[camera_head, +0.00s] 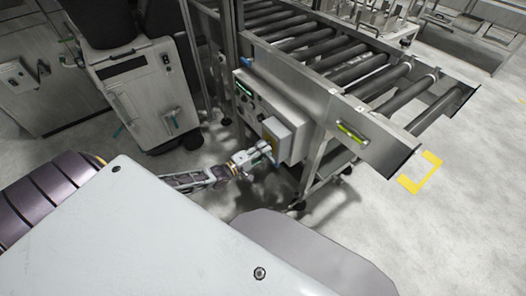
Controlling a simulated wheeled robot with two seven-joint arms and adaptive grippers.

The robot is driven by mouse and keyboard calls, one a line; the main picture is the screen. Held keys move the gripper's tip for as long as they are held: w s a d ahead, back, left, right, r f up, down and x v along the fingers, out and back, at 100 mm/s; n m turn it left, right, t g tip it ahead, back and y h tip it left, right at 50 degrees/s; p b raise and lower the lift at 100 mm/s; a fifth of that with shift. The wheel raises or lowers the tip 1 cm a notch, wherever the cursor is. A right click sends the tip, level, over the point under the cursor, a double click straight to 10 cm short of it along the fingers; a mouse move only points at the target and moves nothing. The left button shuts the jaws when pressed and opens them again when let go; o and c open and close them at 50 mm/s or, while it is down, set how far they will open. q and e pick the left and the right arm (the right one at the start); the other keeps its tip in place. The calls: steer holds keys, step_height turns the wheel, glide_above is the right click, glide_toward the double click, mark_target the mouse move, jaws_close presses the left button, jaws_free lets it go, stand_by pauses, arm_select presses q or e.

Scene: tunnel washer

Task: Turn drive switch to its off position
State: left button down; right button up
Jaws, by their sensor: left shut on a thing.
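A pale control box (284,112) is fixed to the side of the roller conveyor. It carries small dark knobs and a green display at its upper left, and a raised cover-like part with yellow at its lower right. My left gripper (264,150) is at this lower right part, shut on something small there. The drive switch cannot be told apart at this size, and the gripper hides what it holds. My right gripper is not in view.
The roller conveyor (375,127) runs from the top to the right. A grey cabinet (148,95) with teal handles stands at the left. A yellow floor mark (421,184) lies at the right. The floor in front is clear.

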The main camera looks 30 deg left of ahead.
arm_select(q)
steer(key=c, duration=1.3)
jaws_free()
steer(key=shift+a, duration=0.1)
steer(key=shift+v, duration=6)
